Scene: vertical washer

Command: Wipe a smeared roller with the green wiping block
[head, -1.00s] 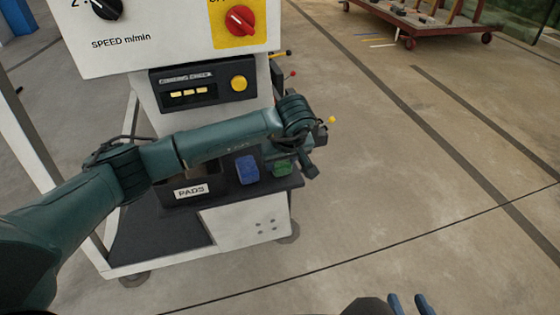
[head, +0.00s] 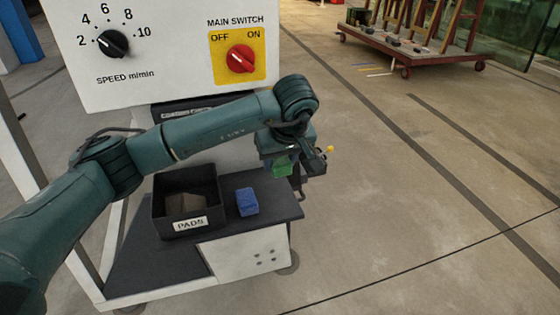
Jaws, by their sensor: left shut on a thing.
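The green wiping block (head: 282,166) is in my left gripper (head: 284,156), which is shut on it. The gripper holds it above the right part of the machine's dark shelf. The left arm reaches across from the left and hides part of the machine's front. My right gripper is not in view. No roller shows in this view.
A blue block (head: 247,201) sits on the dark shelf (head: 270,206), beside a black box labelled PADS (head: 188,223) that holds brownish pads. Above is a white control panel (head: 160,62) with a speed dial (head: 113,43) and a red main switch (head: 240,59). A red cart (head: 440,60) stands far off. Floor at right is clear.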

